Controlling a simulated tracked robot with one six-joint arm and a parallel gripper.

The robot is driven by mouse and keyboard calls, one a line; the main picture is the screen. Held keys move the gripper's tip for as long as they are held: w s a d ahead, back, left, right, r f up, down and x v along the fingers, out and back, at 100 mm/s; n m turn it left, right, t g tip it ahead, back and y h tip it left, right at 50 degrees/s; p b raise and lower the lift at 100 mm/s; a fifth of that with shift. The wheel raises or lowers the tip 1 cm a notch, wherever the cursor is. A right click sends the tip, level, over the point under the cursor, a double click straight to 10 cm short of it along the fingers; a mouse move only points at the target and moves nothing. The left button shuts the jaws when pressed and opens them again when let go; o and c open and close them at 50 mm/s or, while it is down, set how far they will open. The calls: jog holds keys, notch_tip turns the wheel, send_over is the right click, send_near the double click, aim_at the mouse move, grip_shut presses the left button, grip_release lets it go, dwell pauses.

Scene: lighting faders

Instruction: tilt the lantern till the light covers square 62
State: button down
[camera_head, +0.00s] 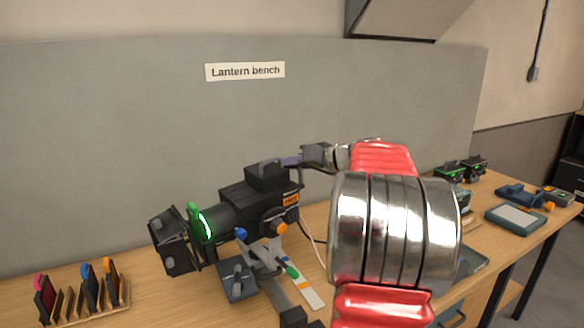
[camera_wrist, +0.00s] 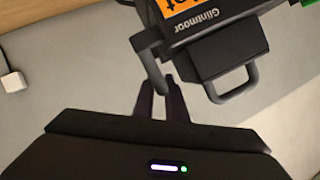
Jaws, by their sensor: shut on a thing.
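The lantern (camera_head: 236,212) is a black stage light with an orange hot label, on a stand on the bench. Its front with black flaps (camera_head: 172,242) points left and slightly down, and a green glow shows by its lens. My gripper (camera_head: 289,161) is at the lantern's upper rear. In the wrist view my gripper (camera_wrist: 163,92) is shut on a grey rear handle (camera_wrist: 150,66) of the lantern. A second, larger grey loop (camera_wrist: 234,86) is to the right of the fingers, apart from them. Square 62 and the light's patch are not in view.
A wooden rack (camera_head: 92,308) with coloured-tab pieces stands at the left front. A grey panel with a Lantern bench sign (camera_head: 245,71) stands behind. Small devices (camera_head: 462,168) and a grey tray (camera_head: 515,219) lie at the right. My arm hides the bench's middle.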

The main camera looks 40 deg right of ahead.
jog(key=c, duration=2.1)
grip_release()
jog(key=shift+s, duration=0.1)
jog(key=v, duration=1.3)
jog(key=shift+s+r, duration=0.15)
jog(key=shift+s, duration=0.15)
jog(key=shift+a, duration=0.1)
